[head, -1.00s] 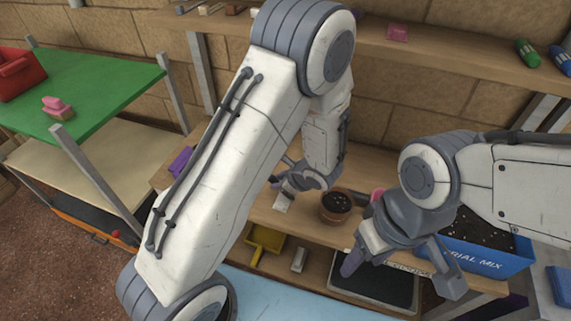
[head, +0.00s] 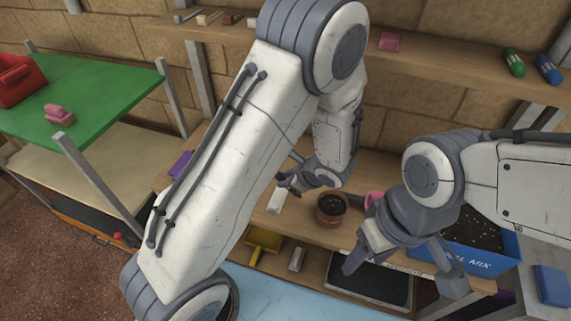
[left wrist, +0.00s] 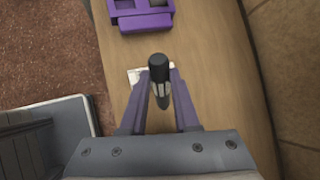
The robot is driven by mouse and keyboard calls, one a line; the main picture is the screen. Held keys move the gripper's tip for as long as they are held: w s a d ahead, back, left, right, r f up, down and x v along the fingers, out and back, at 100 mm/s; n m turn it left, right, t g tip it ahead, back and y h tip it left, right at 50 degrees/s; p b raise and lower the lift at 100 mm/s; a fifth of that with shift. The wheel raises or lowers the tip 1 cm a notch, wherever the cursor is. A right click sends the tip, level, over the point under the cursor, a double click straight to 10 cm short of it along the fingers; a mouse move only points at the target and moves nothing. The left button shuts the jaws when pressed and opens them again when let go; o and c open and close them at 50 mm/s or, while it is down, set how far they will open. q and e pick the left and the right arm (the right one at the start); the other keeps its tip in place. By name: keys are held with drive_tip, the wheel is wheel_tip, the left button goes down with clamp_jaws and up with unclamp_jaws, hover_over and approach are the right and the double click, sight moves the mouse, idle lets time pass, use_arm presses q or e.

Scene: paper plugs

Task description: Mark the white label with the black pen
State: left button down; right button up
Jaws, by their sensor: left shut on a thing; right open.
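My left gripper (head: 290,184) is shut on the black pen (left wrist: 158,68). In the left wrist view the pen stands between the two purple fingers (left wrist: 158,96), its dark rounded end toward the camera. The white label (head: 277,201) lies flat on the wooden bench just in front of the left gripper in the head view. In the left wrist view a corner of the label (left wrist: 135,75) shows behind the pen and the left finger; the rest is hidden. The pen's tip is hidden, so contact with the label cannot be told. My right gripper (head: 402,272) is open and empty.
A brown pot of soil (head: 332,209) stands right of the label. A blue soil box (head: 478,258) is behind my right gripper. A purple tray (left wrist: 143,18) lies on the bench beyond the pen. A yellow dustpan (head: 263,238) is on the lower shelf.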

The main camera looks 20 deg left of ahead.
use_arm(q)
drive_tip(key=shift+r+p, duration=1.2)
drive_tip(key=shift+r, duration=0.7)
drive_tip(key=shift+a, duration=0.1)
